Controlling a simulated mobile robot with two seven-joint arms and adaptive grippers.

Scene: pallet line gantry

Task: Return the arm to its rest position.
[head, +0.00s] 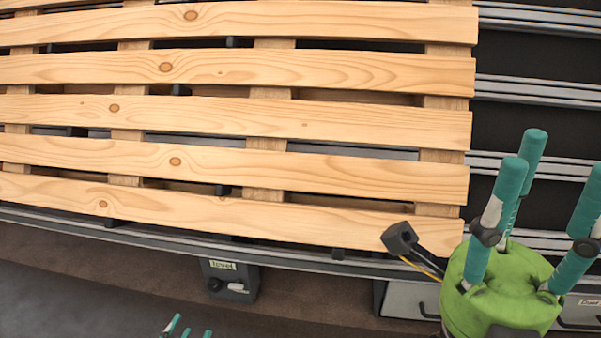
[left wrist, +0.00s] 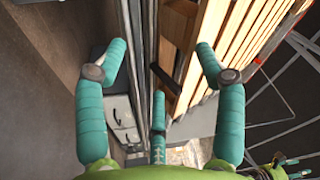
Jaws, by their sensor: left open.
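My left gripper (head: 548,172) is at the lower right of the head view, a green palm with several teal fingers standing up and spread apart. It is open, with nothing between the fingers. It appears just off the near right corner of the wooden pallet (head: 235,108); I cannot tell the height gap. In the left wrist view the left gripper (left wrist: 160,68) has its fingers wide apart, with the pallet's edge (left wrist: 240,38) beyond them. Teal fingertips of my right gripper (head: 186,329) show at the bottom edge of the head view. It also shows small at the lower right of the left wrist view (left wrist: 282,163).
Metal conveyor rails (head: 540,92) run under and to the right of the pallet. A dark box with a label (head: 230,281) hangs below the front rail. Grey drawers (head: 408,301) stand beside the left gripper. The floor (head: 80,285) at lower left looks clear.

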